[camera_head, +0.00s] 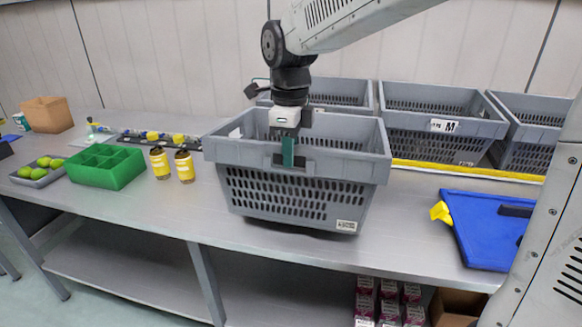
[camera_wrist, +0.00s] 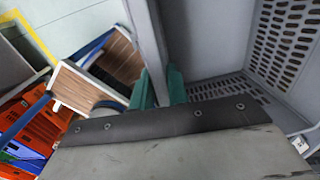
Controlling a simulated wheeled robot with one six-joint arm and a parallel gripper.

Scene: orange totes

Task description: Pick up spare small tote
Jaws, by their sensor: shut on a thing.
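A grey perforated tote (camera_head: 290,195) is at the front middle of the bench, slightly tilted, with a white label low on its front right. My gripper (camera_head: 288,158) comes down from above at the tote's front rim, its green fingers over the wall. In the wrist view my gripper (camera_wrist: 160,88) has one green finger on each side of the tote's wall (camera_wrist: 148,40), shut on it. The tote's inside (camera_wrist: 215,45) looks empty in the part that shows. I cannot tell whether its base touches the bench.
Several grey totes (camera_head: 440,122) stand behind, near the wall, with a yellow strip (camera_head: 465,171) before them. Two yellow-labelled jars (camera_head: 185,166) and a green divided box (camera_head: 105,167) are at left. A blue board (camera_head: 488,228) lies at right.

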